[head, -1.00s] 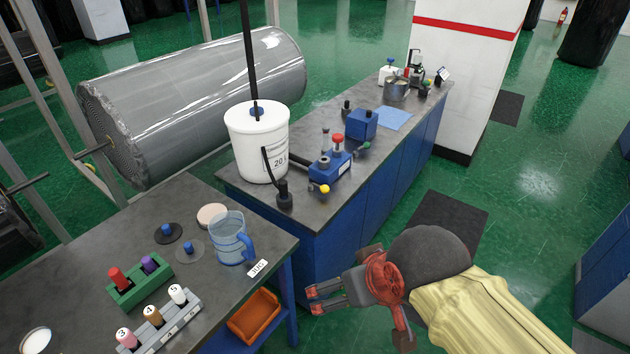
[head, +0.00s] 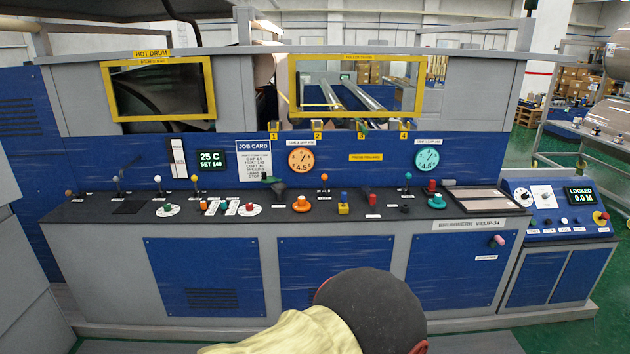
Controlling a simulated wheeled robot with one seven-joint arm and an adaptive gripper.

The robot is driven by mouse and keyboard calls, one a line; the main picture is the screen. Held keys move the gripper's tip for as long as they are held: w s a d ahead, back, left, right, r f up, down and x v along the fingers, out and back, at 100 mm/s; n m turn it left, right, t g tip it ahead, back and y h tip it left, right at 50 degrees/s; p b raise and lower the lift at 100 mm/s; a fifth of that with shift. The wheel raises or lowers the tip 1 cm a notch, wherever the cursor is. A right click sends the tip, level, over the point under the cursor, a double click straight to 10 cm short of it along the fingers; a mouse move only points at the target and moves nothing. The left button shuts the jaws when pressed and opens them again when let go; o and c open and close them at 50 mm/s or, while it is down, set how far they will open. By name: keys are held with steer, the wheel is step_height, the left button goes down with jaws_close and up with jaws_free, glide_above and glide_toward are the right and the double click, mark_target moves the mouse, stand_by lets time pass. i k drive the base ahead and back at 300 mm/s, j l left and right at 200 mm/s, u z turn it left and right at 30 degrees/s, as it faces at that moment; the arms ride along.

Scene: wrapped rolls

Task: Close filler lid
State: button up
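No part that I can clearly pick out as the filler lid shows in the head view. A long control console (head: 330,222) with a dark top fills the middle. A flat framed panel (head: 484,199) lies at the right end of its top; I cannot tell whether it is a lid. My gripper's fingers are out of the picture below.
Several levers, knobs and buttons stand along the console top, such as an orange knob (head: 301,204) and a teal one (head: 437,201). Yellow-framed guards (head: 292,85) are above. Green floor (head: 560,325) shows at lower right.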

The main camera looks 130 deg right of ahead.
mark_target(265, 179)
steer(key=z, duration=4.15)
steer(key=i, duration=1.05)
steer(key=i+j, duration=0.15)
steer(key=i, duration=0.85)
steer(key=i+z, duration=0.1)
steer(key=i, duration=0.95)
